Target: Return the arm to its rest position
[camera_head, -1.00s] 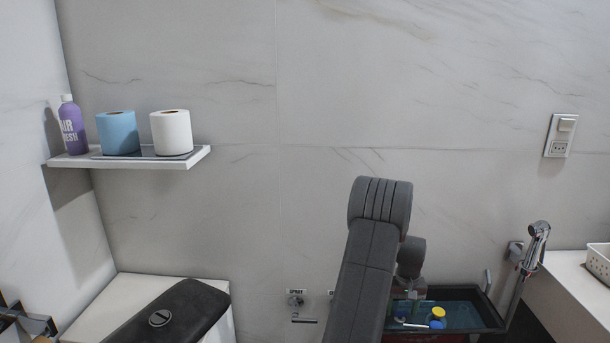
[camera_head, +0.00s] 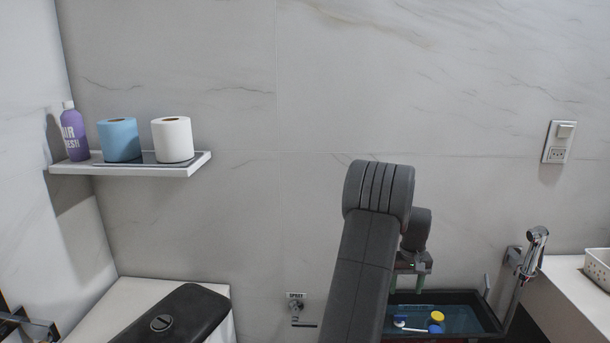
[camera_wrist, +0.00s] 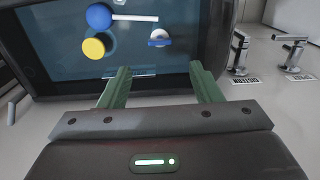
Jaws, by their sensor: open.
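My gripper (camera_wrist: 160,88) is open and empty in the wrist view, its two green fingers spread apart. In the head view my gripper (camera_head: 404,284) points down, above the left part of a dark tray (camera_head: 470,298) with a blue-green inside. A yellow round item (camera_head: 437,316), a blue item (camera_head: 435,328) and a white stick-like item lie in the tray. The wrist view also shows the yellow item (camera_wrist: 93,49) and a blue round item (camera_wrist: 99,16) beyond the fingers, apart from them. My arm stands bent in front of the wall.
A shelf (camera_head: 180,170) at left bears a purple bottle (camera_head: 74,134), a blue roll (camera_head: 119,140) and a white roll (camera_head: 172,140). A hand spray (camera_head: 535,250) hangs right of the tray. A white basket (camera_head: 599,268) sits on the right counter.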

